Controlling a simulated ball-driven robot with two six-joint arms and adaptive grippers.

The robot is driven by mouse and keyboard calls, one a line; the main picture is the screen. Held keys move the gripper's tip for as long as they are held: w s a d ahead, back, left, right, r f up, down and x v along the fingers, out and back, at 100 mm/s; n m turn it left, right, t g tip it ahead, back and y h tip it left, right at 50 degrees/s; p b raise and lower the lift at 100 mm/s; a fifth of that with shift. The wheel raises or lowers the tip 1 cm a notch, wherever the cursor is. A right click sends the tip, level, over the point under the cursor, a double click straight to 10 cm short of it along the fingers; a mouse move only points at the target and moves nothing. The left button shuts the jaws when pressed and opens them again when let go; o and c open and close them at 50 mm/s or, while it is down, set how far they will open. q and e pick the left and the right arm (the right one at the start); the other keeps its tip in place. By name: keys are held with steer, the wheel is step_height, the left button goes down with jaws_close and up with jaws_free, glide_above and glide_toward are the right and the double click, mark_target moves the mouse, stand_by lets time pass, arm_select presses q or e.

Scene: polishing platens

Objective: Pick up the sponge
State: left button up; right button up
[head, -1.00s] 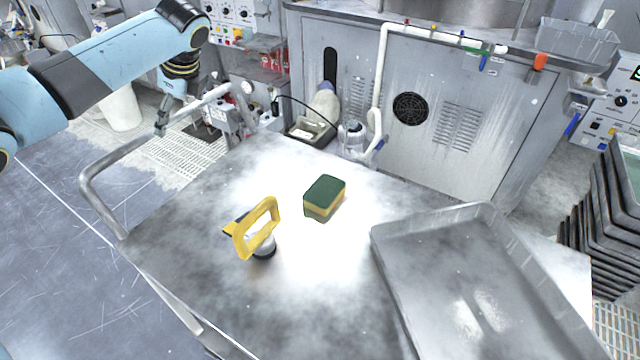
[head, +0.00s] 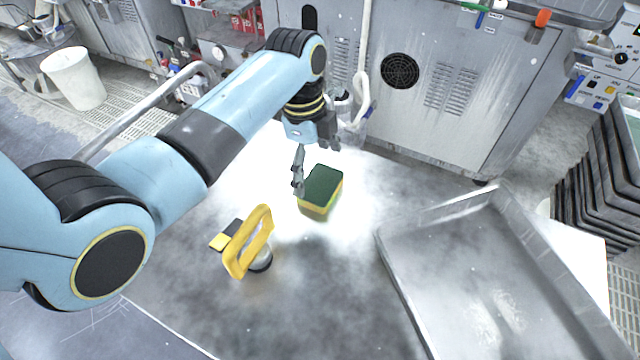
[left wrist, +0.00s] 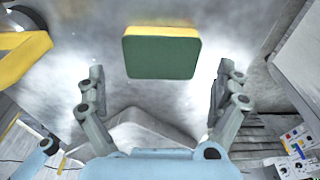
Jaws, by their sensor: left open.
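The sponge (head: 323,188) has a dark green top and yellow sides and lies on the steel cart top (head: 300,290). In the left wrist view the sponge (left wrist: 160,54) shows its green face, ahead of and between the open fingers. My left gripper (head: 316,165) is above and just behind the sponge in the head view, with one finger reaching down near its left side. It is open and empty in the left wrist view (left wrist: 160,85). I cannot tell whether it touches the sponge. My right gripper is not in view.
A yellow-handled tool (head: 250,243) stands left of the sponge on the cart. A large metal tray (head: 480,270) lies to the right. A grey machine cabinet (head: 430,110) stands behind the cart. The front middle of the cart top is clear.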

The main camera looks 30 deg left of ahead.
mark_target(320, 183)
arm_select(q)
steer(key=f, duration=0.2)
steer(key=d+f, duration=0.1)
steer(key=f, duration=0.1)
steer(key=shift+w+f, duration=0.1)
steer(key=shift+f, duration=0.5)
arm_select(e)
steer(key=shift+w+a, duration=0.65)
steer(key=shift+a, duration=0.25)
arm_select(q)
steer(key=shift+c, duration=0.3)
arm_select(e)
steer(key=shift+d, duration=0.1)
arm_select(q)
steer(key=c, duration=0.5)
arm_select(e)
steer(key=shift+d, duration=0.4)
arm_select(q)
steer(key=shift+o, duration=0.2)
steer(key=shift+r, duration=0.15)
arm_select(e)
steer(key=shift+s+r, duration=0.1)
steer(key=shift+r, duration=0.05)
